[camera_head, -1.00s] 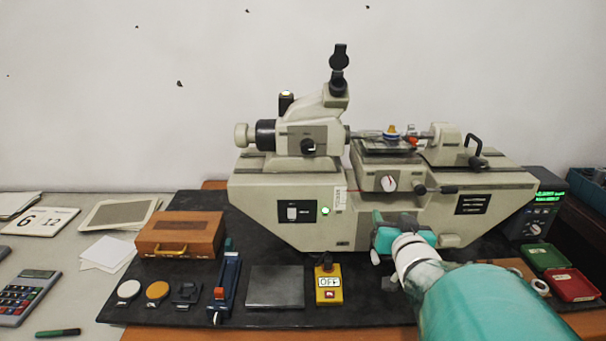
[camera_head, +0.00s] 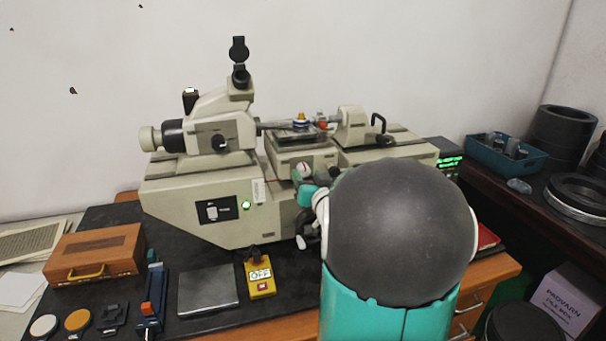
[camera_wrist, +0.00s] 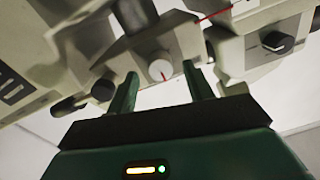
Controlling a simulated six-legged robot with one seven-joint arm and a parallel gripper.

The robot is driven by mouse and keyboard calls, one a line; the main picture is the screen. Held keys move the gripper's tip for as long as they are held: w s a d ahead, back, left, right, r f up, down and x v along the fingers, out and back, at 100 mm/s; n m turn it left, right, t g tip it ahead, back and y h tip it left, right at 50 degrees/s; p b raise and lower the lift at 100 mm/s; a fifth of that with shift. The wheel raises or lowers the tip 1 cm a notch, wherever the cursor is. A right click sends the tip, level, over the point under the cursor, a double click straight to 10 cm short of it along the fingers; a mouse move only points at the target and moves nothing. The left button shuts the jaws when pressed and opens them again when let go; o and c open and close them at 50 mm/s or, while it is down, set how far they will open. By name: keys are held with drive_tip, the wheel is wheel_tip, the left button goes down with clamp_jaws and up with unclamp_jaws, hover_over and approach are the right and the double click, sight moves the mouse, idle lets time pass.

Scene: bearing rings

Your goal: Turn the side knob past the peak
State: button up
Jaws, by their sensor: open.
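The beige measuring machine (camera_head: 200,200) stands on a black mat. Its front carries a round white dial knob with a red mark (camera_head: 304,170), also in the wrist view (camera_wrist: 159,69). Black knobs show in the wrist view to its left (camera_wrist: 103,89) and right (camera_wrist: 277,42); another black knob (camera_head: 219,142) is on the microscope head. I cannot tell which is the side knob. My gripper (camera_wrist: 160,72) is open and empty, its two green fingers either side of the white dial in the picture; contact is not visible. In the head view my arm hides most of the gripper.
A wooden box (camera_head: 95,252), a grey plate (camera_head: 208,290) and a yellow switch box marked OFF (camera_head: 260,276) lie in front of the machine. A blue bin (camera_head: 505,155) and black rings (camera_head: 580,195) stand on the right-hand bench.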

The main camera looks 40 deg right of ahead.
drive_tip(key=shift+x, duration=1.05)
drive_tip(key=c, duration=1)
drive_tip(key=shift+n, duration=0.5)
drive_tip(key=n, duration=0.2)
drive_tip(key=shift+a+n, duration=0.1)
drive_tip(key=shift+n, duration=0.3)
drive_tip(key=n, duration=0.9)
drive_tip(key=shift+n, duration=0.3)
drive_tip(key=shift+n+g, duration=0.3)
drive_tip(key=shift+n, duration=2.2)
